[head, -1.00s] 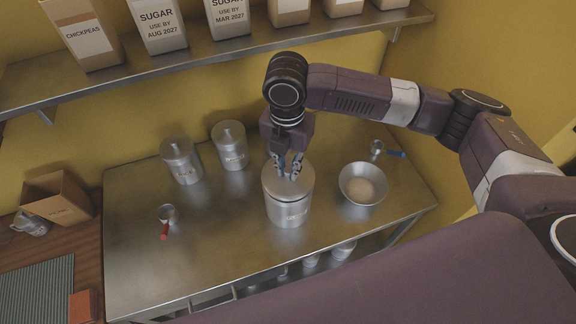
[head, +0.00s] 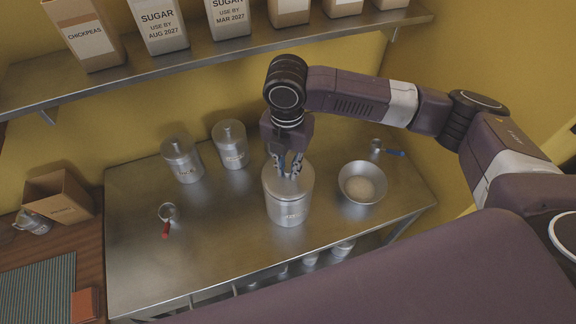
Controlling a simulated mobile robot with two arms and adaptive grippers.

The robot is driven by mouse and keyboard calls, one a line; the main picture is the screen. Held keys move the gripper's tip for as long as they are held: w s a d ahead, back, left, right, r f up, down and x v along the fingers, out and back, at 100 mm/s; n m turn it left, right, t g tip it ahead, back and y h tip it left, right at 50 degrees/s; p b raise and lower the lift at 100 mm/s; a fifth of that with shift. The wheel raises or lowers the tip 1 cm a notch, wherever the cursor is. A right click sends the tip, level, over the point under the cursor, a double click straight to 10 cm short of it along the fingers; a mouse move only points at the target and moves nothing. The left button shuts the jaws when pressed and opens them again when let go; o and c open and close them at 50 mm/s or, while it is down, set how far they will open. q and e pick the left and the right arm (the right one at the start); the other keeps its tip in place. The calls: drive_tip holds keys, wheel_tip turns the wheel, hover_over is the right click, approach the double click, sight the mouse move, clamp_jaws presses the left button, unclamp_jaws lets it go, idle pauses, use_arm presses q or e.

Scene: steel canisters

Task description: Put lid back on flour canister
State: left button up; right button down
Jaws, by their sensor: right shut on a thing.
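A large steel canister (head: 289,208) stands upright on the steel table, right of the middle; the writing on its label is too small to read. A steel lid (head: 275,183) sits at its top and looks level. My right gripper (head: 289,170) points straight down at the middle of the lid and is shut on the lid's knob, which the fingers hide. I cannot tell whether the lid is fully seated. My left gripper is not in view.
Two lidded canisters (head: 183,160) (head: 231,146) stand at the back left. A bowl of pale contents (head: 361,184) is close to the right. A red-handled scoop (head: 168,215) and a blue-handled scoop (head: 386,149) lie on the steel table (head: 220,255). A shelf (head: 215,52) with boxes hangs above.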

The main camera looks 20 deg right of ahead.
drive_tip(key=shift+p, duration=0.5)
idle(0.4)
drive_tip(key=c, duration=1.8)
unclamp_jaws()
drive_tip(key=shift+o, duration=0.6)
drive_tip(key=o, duration=0.4)
drive_tip(key=shift+r, duration=0.1)
